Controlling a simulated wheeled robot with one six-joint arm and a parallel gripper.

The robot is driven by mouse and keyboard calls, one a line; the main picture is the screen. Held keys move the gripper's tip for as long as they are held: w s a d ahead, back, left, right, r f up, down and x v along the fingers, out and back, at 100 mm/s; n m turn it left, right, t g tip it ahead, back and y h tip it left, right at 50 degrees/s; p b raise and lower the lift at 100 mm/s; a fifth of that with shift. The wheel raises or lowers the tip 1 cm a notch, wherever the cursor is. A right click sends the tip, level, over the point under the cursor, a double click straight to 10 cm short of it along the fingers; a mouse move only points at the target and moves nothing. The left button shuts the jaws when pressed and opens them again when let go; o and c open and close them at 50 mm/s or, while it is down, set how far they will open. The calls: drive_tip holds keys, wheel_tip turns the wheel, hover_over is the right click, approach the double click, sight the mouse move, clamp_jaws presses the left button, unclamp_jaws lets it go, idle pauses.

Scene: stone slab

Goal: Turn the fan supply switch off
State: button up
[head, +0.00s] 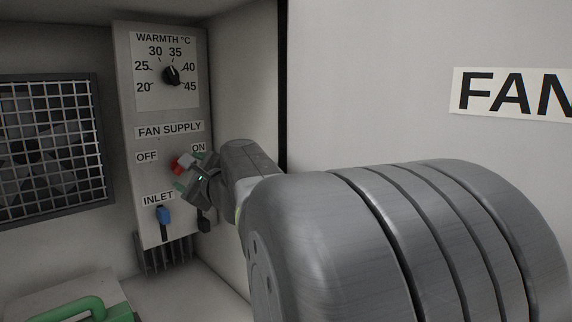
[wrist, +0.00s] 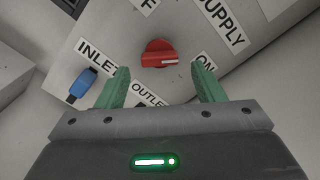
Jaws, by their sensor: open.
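The fan supply switch is a red knob (head: 177,165) on the grey control panel, between the OFF label (head: 147,156) and the ON label (head: 198,147). In the wrist view the red knob (wrist: 156,50) has a white mark that points towards the ON label (wrist: 205,62). My gripper (head: 190,171) is in front of the knob, coming from the right. In the wrist view my gripper (wrist: 161,72) is open, with one green finger to each side of the knob's line. The knob appears just beyond the fingertips; I cannot tell whether they touch it.
A warmth dial (head: 171,75) sits above on the panel. A blue inlet plug (head: 163,216) and a dark outlet fitting (head: 204,222) are below the switch. A grilled fan (head: 50,145) is at left, a green handle (head: 70,309) at lower left. A pale wall (head: 380,90) stands at right.

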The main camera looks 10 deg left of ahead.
sight(179, 166)
drive_tip(key=shift+x, duration=2.25)
drive_tip(key=c, duration=1)
